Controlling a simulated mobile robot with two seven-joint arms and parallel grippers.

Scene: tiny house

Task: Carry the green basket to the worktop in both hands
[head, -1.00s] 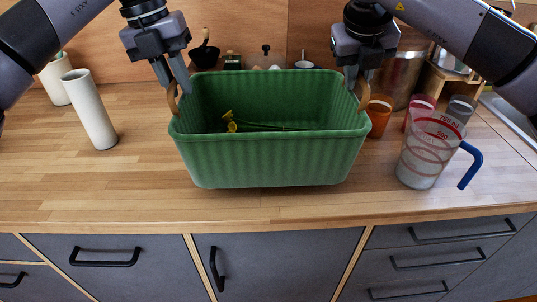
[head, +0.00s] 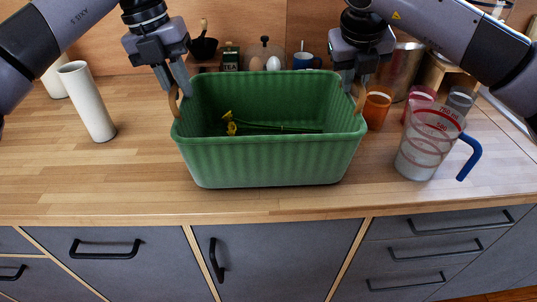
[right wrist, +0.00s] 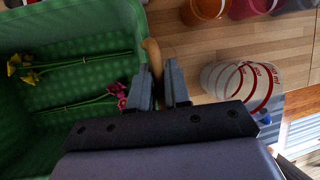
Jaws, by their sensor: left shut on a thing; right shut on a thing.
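The green basket (head: 270,160) is upright at the front of the wooden worktop (head: 110,190), and its underside appears to rest on or very close to the surface. Flowers with yellow heads (head: 230,124) and green stems lie inside; the right wrist view also shows pink heads (right wrist: 119,92). My left gripper (head: 173,82) is shut on the tan handle at the basket's left end. My right gripper (head: 352,78) is shut on the handle at the right end; in the right wrist view this handle (right wrist: 152,55) is between the fingers.
A clear measuring jug (head: 428,145) with a blue handle stands to the right. Orange (head: 377,108) and red (head: 418,98) cups stand close behind it. White cylinders (head: 87,102) stand at left. A tea box (head: 231,57), eggs and a blue mug (head: 305,61) are behind the basket.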

